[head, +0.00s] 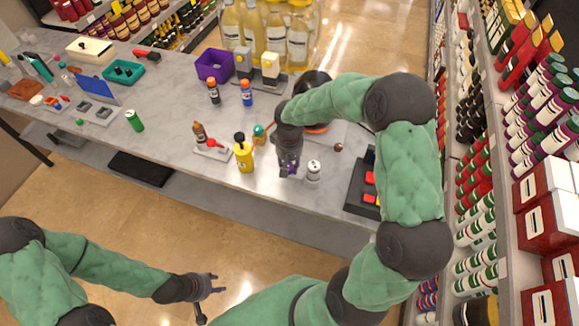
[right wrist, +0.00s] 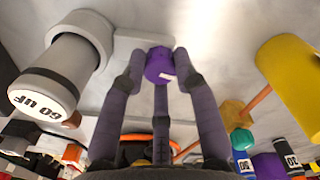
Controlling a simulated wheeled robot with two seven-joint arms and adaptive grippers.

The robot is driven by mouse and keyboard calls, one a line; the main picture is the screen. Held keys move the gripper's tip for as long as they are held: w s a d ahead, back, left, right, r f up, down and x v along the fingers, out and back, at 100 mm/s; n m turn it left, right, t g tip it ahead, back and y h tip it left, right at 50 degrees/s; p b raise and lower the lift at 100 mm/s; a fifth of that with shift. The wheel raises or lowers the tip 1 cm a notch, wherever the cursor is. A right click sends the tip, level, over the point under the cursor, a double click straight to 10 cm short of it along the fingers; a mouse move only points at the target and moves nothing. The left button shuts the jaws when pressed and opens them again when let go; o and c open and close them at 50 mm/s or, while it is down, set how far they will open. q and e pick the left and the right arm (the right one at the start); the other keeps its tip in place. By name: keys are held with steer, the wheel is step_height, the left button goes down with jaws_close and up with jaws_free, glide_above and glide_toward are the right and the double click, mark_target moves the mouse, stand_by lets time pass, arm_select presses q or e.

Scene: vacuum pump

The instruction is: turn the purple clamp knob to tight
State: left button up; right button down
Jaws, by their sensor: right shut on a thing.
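The purple clamp knob (right wrist: 158,66) is between the fingertips of my right gripper (right wrist: 158,78) in the right wrist view. It has a small white mark on its face. In the head view my right gripper (head: 289,168) points down at the table, and only a bit of purple (head: 292,169) shows at its tips. The right gripper is shut on the knob. The part to which the knob is fixed is mostly hidden. My left gripper (head: 215,284) is open and empty, out over the floor in front of the table.
A yellow bottle (head: 243,155) stands on the other side. A black tray with red parts (head: 362,191) lies further right on the table.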

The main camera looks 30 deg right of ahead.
mark_target(289, 166)
steer(key=shift+m+b, duration=0.65)
steer(key=shift+m, duration=1.35)
steer(key=c, duration=0.9)
jaws_free()
steer(key=shift+c, duration=0.2)
step_height(289, 166, up, 12)
